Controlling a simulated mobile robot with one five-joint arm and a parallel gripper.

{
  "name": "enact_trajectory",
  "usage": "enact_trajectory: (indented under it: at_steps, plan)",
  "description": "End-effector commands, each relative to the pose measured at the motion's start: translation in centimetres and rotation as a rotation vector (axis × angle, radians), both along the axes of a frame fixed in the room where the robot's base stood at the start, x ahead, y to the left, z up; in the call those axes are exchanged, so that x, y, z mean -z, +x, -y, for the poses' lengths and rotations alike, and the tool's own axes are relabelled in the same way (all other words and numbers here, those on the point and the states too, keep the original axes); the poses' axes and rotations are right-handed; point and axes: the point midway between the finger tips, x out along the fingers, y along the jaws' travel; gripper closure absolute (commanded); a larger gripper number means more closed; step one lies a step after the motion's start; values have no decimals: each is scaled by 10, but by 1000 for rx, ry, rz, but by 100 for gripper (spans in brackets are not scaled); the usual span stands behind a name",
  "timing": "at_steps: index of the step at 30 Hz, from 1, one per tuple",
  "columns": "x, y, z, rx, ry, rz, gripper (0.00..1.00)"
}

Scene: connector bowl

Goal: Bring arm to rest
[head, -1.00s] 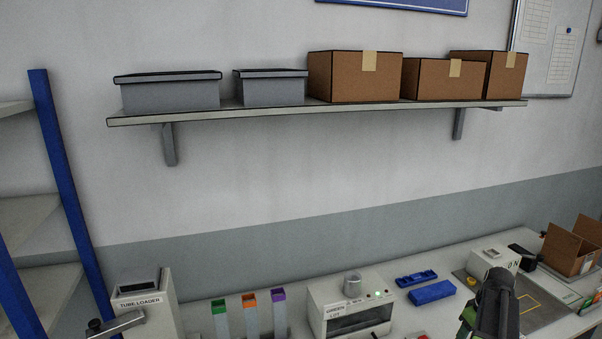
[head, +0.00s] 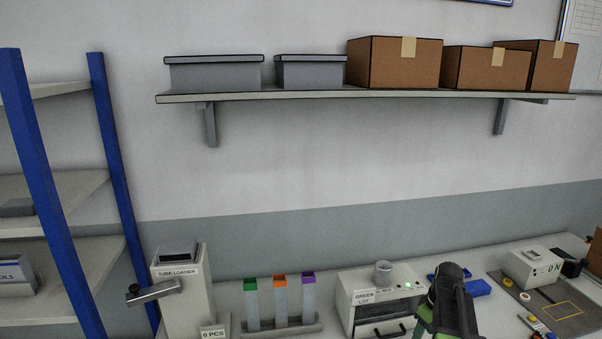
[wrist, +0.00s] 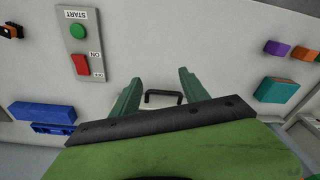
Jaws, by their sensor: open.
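My gripper (wrist: 159,76) shows in the wrist view as two green fingers spread apart, with nothing between them. A black handle (wrist: 163,97) shows beyond the gap between the fingers; they look apart from it. In the head view, my arm (head: 450,302) shows as a dark link with green parts at the lower right. It hides part of the bench and the right side of the green lot machine (head: 371,310). My gripper's fingertips cannot be made out in the head view.
The bench holds a tube loader (head: 180,300), holders with green, orange and purple tops (head: 280,300) and a white box (head: 532,268). A start panel (wrist: 79,45), blue block (wrist: 43,112) and teal block (wrist: 277,90) show in the wrist view. A wall shelf (head: 350,95) carries boxes.

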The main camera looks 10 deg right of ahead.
Motion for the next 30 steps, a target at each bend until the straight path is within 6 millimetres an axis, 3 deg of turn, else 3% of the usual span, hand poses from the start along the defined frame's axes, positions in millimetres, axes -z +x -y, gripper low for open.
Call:
enact_trajectory:
  at_steps: [1,6,9,13,17,21,30]
  plan:
    - [15,5,-38,-46,0,-4,47]
    - [42,5,-165,-122,-5,-33,47]
    - [54,-10,-224,-108,-10,-54,47]
    - [66,-43,-281,3,-21,-85,47]
    - [61,-65,-277,231,-28,-110,47]
    - [61,-67,-275,389,-28,-123,47]
    - [61,-66,-276,430,-25,-124,47]
